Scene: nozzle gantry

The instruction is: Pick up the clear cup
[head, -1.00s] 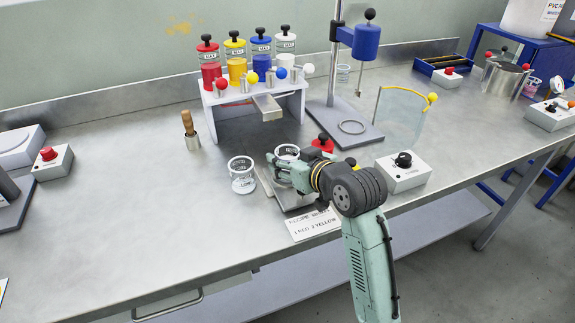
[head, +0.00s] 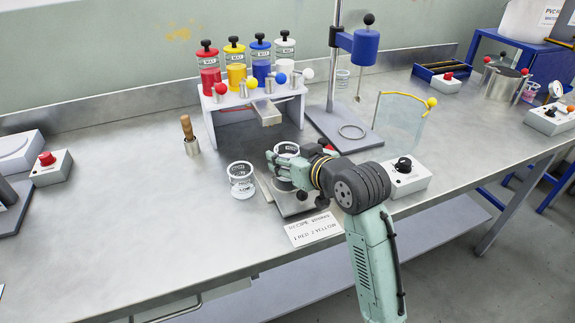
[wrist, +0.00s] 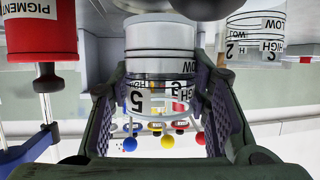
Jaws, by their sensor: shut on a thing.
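My gripper (head: 284,166) is shut on a clear cup with black printed markings. The cup's rim (head: 286,149) shows above the fingers in the head view. In the upside-down wrist view, the clear cup (wrist: 160,65) stands between the two finger pads of my gripper (wrist: 158,85). The cup is over a flat grey plate (head: 292,206); whether a small gap separates them is hard to see. A second clear cup (head: 241,181) stands on the bench just left of my gripper, and also shows in the wrist view (wrist: 256,36).
A white dispenser rack (head: 212,122) with several pigment bottles stands behind. A stirrer stand (head: 345,130) and clear shield (head: 400,122) are to the right. A control box with a black knob (head: 408,178) is right of my wrist. A recipe card (head: 313,229) lies in front.

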